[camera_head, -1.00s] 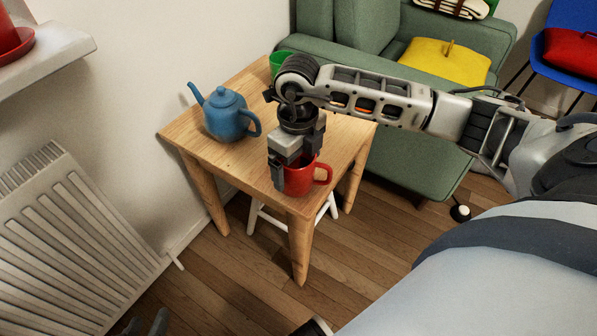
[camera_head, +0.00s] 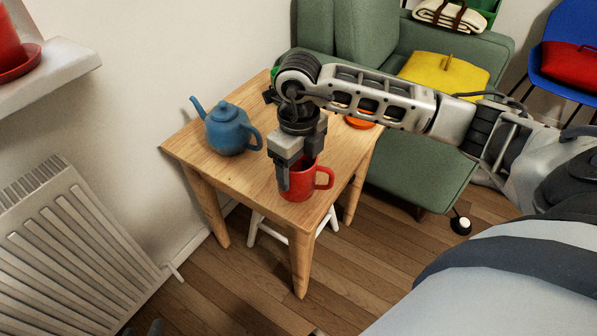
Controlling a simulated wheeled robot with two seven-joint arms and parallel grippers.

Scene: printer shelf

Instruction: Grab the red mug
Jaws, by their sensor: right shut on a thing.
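The red mug (camera_head: 298,184) is at the front corner of the wooden table (camera_head: 200,150), upright, with its handle to the right. My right gripper (camera_head: 296,180) comes down from above and is shut on the mug's rim and wall. One finger shows on the outside of the mug at the left. I cannot tell whether the mug's base touches the table. Small dark tips at the bottom left edge seem to be my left gripper (camera_head: 143,329); its jaw state is not clear.
A blue teapot (camera_head: 228,130) stands on the table left of the mug. An orange-red dish (camera_head: 359,122) lies behind my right arm. A green sofa (camera_head: 415,165) stands behind the table. A radiator (camera_head: 80,250) is at the left, with a shelf (camera_head: 50,75) above it.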

